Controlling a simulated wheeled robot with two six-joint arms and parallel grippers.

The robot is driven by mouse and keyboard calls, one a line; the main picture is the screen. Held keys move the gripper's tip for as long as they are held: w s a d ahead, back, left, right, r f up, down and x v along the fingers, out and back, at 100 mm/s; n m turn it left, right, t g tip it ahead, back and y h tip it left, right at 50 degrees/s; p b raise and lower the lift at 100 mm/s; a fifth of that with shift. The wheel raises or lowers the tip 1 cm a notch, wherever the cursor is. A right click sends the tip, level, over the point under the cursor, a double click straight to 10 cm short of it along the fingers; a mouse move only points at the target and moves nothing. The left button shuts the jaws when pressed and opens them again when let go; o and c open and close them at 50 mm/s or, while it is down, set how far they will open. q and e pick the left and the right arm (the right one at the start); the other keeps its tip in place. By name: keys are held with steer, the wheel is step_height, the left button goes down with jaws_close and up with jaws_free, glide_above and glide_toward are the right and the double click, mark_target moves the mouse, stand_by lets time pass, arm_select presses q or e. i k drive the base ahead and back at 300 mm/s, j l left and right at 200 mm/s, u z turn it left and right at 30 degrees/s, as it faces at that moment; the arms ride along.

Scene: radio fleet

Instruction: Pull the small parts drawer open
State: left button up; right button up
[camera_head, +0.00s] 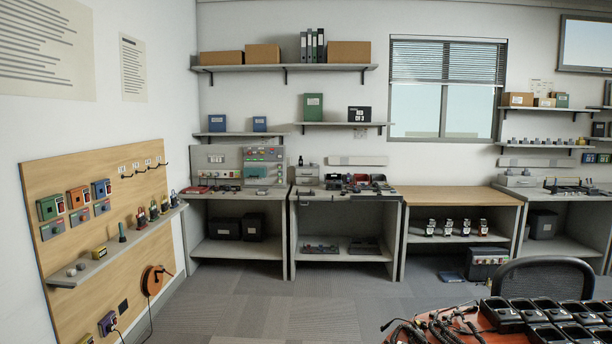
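Neither of my grippers is in view. I cannot single out the small parts drawer for sure. A small grey box unit (307,174) stands at the back of the middle-left bench, against the wall. Another low grey unit with drawer-like fronts (520,179) stands on the bench at the far right. Both are across the room, and too small to tell whether any drawer in them is open.
A red-brown table (425,318) with black charger trays (548,310) and tangled cables fills the front right. A dark chair (545,275) stands behind it. A wooden pegboard (100,230) with a shelf lines the left wall. The carpet (270,305) ahead is clear.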

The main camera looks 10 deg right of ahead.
mark_target(300, 172)
steer(key=i+j+u, duration=0.1)
steer(key=i, duration=0.4)
steer(key=i+j+u, duration=0.1)
steer(key=i+j, duration=0.15)
steer(key=i, duration=0.25)
steer(key=i+l+z, duration=0.1)
steer(key=i+z, duration=0.25)
steer(key=i, duration=0.65)
steer(key=i+j+z, duration=0.2)
steer(key=i+z, duration=0.2)
steer(key=i, duration=0.55)
steer(key=i+l+z, duration=0.2)
steer(key=i, duration=0.5)
steer(key=i+j+z, duration=0.1)
steer(key=i+z, duration=0.15)
steer(key=i, duration=0.4)
steer(key=i+j+z, duration=0.2)
steer(key=i, duration=0.5)
